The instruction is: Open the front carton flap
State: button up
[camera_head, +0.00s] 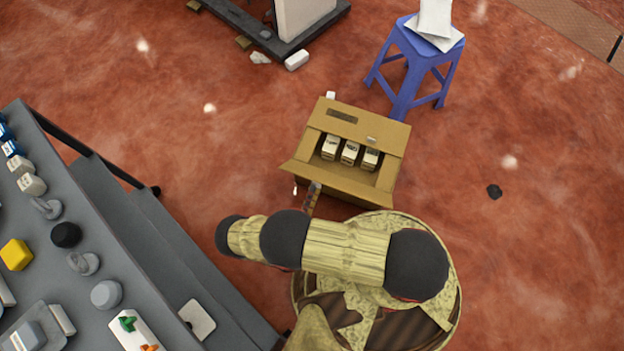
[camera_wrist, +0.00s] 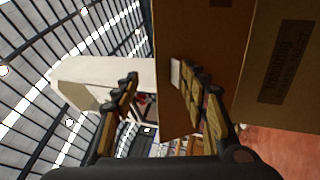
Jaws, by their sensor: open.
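The brown carton (camera_head: 398,140) stands on the floor, its top open, with three white packs (camera_head: 350,152) inside. Its front flap (camera_head: 335,183) is a strip along the near side, leaning outward. My gripper (camera_head: 314,188) is at the near edge of this flap, left of its middle, with my arm covering part of the view below. In the wrist view my gripper (camera_wrist: 158,78) is open, its two fingers apart. A brown cardboard panel (camera_wrist: 195,35) passes behind and beside the right finger. I cannot tell whether the finger touches it.
A blue stool (camera_head: 415,65) with white papers stands behind the carton to the right. A grey table (camera_head: 110,255) with various parts is at the left. A dark-based stand (camera_head: 285,42) is at the back. Open red floor lies right of the carton.

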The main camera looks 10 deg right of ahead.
jog(key=o, duration=0.4)
jog(key=shift+s+r, duration=0.15)
jog(key=shift+r, duration=0.55)
jog(key=shift+f, duration=0.1)
jog(key=shift+c, duration=0.2)
